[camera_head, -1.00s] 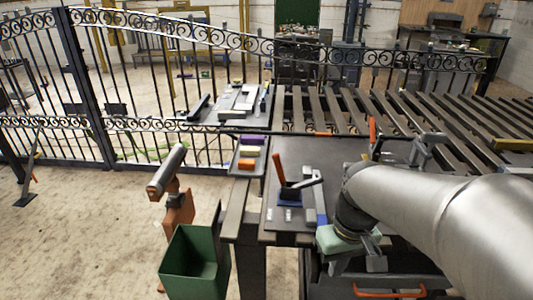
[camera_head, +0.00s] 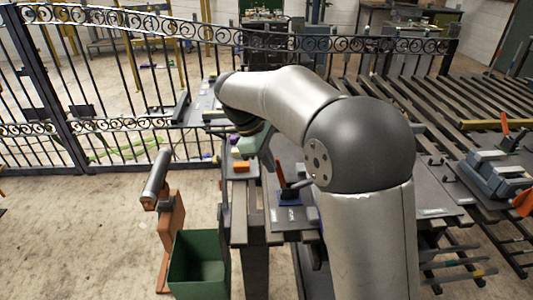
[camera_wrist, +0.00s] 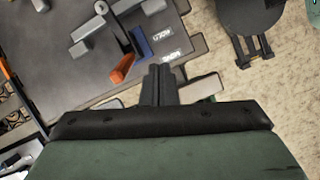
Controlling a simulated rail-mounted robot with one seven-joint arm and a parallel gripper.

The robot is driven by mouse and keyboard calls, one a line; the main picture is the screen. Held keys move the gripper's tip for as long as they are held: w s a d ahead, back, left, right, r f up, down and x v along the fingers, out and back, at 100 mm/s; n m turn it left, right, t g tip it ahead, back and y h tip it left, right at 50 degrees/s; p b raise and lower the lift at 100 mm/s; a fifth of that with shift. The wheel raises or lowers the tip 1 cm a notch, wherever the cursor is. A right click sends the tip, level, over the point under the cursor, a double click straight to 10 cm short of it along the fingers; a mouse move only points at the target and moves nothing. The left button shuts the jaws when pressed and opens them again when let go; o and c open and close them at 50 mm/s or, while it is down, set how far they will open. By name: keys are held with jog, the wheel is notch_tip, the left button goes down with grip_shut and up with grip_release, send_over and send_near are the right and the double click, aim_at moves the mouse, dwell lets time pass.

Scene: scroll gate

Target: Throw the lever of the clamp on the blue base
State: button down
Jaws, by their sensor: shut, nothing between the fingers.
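The clamp on the blue base (camera_head: 289,198) sits on the dark tabletop, with its orange-handled lever (camera_head: 279,173) standing up and tilted; my arm hides part of its right side. In the wrist view the blue base (camera_wrist: 142,41) shows near the top, with the orange lever grip (camera_wrist: 122,68) at its lower left. My gripper (camera_wrist: 160,74) is shut and empty, above the table's edge and apart from the lever. In the head view my arm reaches over the back of the clamp, and the fingertips cannot be made out.
Small coloured blocks (camera_head: 241,166) lie to the left of the clamp. A green bin (camera_head: 198,265) and an orange stand with a grey cylinder (camera_head: 157,180) are at the front left. A scrollwork gate (camera_head: 110,90) stands behind.

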aim_at(280, 173)
jog(key=w+a+r+n+h+p, duration=0.15)
jog(key=w+a+n, duration=0.3)
jog(key=a, duration=0.45)
jog(key=w+d+f+p, duration=0.1)
jog(key=d+f+p, duration=0.1)
jog(key=d+f, duration=0.5)
jog(key=shift+w+d+f+t, duration=0.25)
jog(key=shift+d+t, duration=0.05)
jog(key=shift+d, duration=0.25)
jog(key=shift+r+y+p, duration=0.1)
jog(key=shift+y+p, duration=0.15)
jog(key=shift+p, duration=0.05)
